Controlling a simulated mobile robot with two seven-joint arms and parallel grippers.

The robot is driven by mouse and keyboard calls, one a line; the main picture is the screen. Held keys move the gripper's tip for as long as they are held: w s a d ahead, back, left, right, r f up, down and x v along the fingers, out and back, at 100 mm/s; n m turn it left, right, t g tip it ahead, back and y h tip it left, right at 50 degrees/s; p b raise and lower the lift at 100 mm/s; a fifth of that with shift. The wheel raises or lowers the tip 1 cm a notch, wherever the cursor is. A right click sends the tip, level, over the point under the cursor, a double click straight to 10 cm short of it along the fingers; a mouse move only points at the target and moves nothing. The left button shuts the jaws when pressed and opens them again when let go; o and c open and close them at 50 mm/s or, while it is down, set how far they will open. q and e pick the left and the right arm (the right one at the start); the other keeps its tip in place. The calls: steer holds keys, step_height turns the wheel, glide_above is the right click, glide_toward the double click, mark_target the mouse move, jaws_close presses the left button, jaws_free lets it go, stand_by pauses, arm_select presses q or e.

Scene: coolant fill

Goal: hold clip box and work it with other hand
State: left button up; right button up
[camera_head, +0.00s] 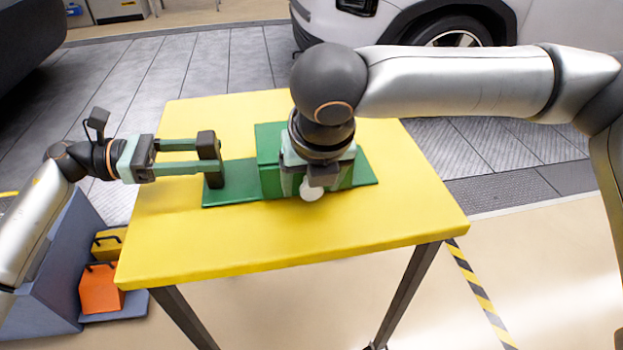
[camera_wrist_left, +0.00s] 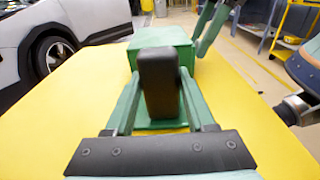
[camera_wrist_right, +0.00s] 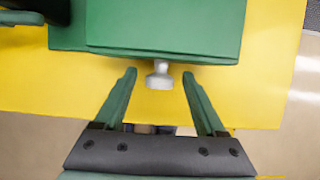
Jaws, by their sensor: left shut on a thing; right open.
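The green clip box (camera_head: 268,148) sits on a flat green base plate (camera_head: 240,192) on the yellow table. My left gripper (camera_head: 207,156) is shut on a dark upright handle (camera_wrist_left: 158,85) at the left end of the plate. A pale round knob (camera_wrist_right: 159,76) sticks out of the box's front side; it also shows in the head view (camera_head: 311,190). My right gripper (camera_wrist_right: 160,84) is open over the front of the box, its fingertips apart on either side of the knob, not visibly touching it. My right arm hides much of the box in the head view.
The yellow table (camera_head: 200,240) is otherwise clear, with free room at its front and right. An orange box (camera_head: 100,290) and a mustard one (camera_head: 110,243) stand on a blue-grey stand at lower left. A white car (camera_head: 410,25) is behind the table.

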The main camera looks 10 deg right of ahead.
steer(key=v, duration=1.2)
arm_select(q)
steer(key=o, duration=1.3)
arm_select(e)
steer(key=shift+w, duration=0.1)
arm_select(q)
steer(key=shift+a, duration=0.15)
